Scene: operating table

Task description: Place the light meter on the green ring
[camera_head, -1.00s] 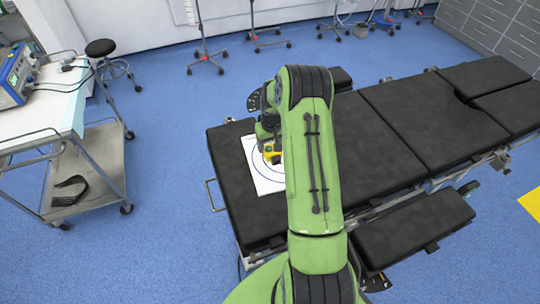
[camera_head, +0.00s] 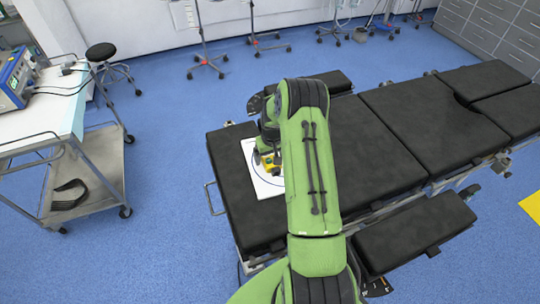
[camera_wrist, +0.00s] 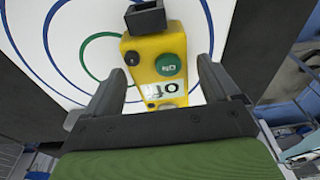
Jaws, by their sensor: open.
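The light meter (camera_wrist: 156,59) is a yellow box with a green button, a white label and a black block at its far end. In the wrist view it stands between the two fingers of my gripper (camera_wrist: 165,85), which are open with gaps at its sides. The green ring (camera_wrist: 88,58) is drawn on the white sheet (camera_wrist: 30,18); its arc shows to the left of the meter, which covers part of the ring. In the head view my arm hides much of the sheet (camera_head: 257,183), and a yellow bit of the meter (camera_head: 266,160) shows beside the arm.
A larger blue ring (camera_wrist: 50,48) surrounds the green one. The sheet lies on the black operating table (camera_head: 228,167). A white cart (camera_head: 50,111) with a blue device (camera_head: 15,79) stands at the left. Blue floor lies open between cart and table.

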